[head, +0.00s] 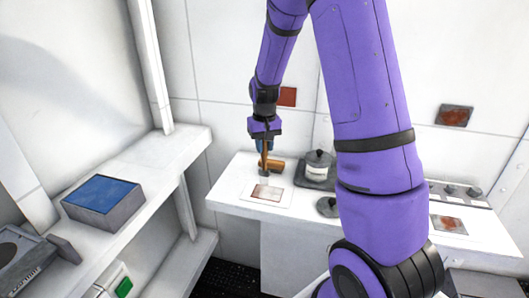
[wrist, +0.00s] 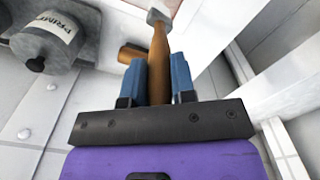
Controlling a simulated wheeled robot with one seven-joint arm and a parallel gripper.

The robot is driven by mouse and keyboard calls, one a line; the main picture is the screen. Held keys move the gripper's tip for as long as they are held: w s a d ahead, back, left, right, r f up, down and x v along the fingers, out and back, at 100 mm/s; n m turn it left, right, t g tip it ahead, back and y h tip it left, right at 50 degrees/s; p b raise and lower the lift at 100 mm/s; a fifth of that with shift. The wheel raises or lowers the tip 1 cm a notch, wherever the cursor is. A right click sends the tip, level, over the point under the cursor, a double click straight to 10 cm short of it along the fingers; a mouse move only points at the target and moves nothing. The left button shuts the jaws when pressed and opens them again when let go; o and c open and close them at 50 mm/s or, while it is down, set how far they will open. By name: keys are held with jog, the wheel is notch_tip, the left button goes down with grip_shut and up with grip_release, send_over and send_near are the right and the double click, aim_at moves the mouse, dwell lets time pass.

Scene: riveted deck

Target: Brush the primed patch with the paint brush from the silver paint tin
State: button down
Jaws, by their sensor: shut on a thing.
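My gripper (head: 264,143) is shut on a wooden-handled tool, taken to be the paint brush (head: 265,160). Its grey end points down, just above or at the far edge of a pale plate with a reddish-brown patch (head: 267,192). I cannot tell whether they touch. In the wrist view the blue fingers (wrist: 158,85) clasp the wooden handle (wrist: 159,55), with the grey end (wrist: 158,17) beyond. A grey lidded tin (head: 318,167) stands on a dark tray to the right; its wrist-view label reads "PRIM..." (wrist: 55,28). No tin marked as paint is visible.
A brown wooden piece (head: 276,165) lies beside the brush. A dark round object (head: 327,207) sits near the bench's front edge. Another stained plate (head: 448,223) lies right of my arm, which hides the bench middle. A blue-topped box (head: 103,198) is on the left shelf.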

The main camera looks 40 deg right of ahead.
jog(key=shift+d+r, duration=0.1)
jog(key=shift+r, duration=2.55)
